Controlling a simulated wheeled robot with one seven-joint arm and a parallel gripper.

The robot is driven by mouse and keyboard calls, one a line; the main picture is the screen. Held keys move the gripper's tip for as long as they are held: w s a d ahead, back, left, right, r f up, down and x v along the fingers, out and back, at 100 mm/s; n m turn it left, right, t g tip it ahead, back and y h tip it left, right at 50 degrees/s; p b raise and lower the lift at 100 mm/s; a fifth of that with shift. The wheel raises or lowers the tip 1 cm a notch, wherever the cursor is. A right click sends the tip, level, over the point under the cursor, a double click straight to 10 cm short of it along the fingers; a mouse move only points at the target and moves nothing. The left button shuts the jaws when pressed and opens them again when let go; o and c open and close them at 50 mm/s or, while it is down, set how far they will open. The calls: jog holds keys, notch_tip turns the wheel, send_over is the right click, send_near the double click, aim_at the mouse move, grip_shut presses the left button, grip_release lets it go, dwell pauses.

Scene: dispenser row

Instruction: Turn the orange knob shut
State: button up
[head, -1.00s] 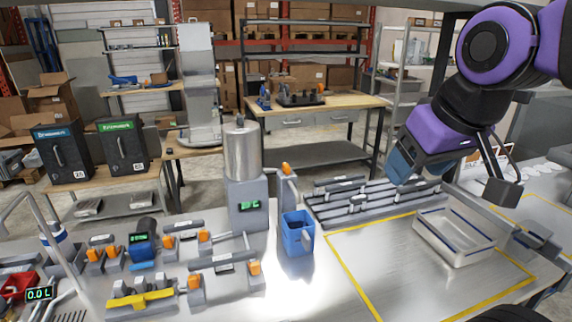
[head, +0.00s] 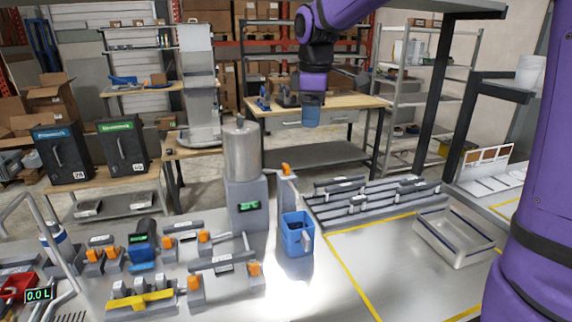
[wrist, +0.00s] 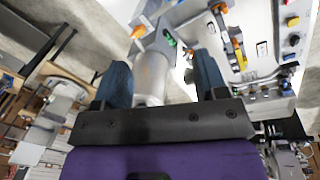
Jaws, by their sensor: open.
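A grey dispenser (head: 248,190) with a steel tank (head: 242,150) and a small green display stands at the back of the bench. An orange knob (head: 286,168) sits on top of the grey post to its right. A blue jug (head: 297,240) stands below, in front of that post. My gripper (head: 311,122) hangs in the air above and behind the knob in the picture, apart from it. In the wrist view its two blue fingers (wrist: 160,78) are spread with nothing held. The steel tank shows between and beyond them. Which orange part there is this knob, I cannot tell.
Several other orange knobs (head: 254,268) sit on fixtures at the bench's left, near a yellow handle (head: 140,299). A steel tray (head: 455,238) lies right, by a yellow-outlined clear area (head: 385,270). Grey rails (head: 375,200) run behind. My purple arm covers the right edge.

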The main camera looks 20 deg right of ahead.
aim_at(286, 165)
jog(key=w+a+f+n+g, duration=0.2)
jog(key=w+f+n, duration=0.3)
jog(key=w+f, duration=0.45)
jog(key=f, duration=0.3)
jog(key=w+f, duration=0.1)
jog(key=f, duration=0.2)
jog(key=w+f, duration=0.1)
jog(key=f, duration=0.2)
jog(key=shift+a, duration=0.2)
jog(key=shift+r, duration=0.1)
jog(key=shift+c, duration=0.2)
jog(key=c, duration=0.9)
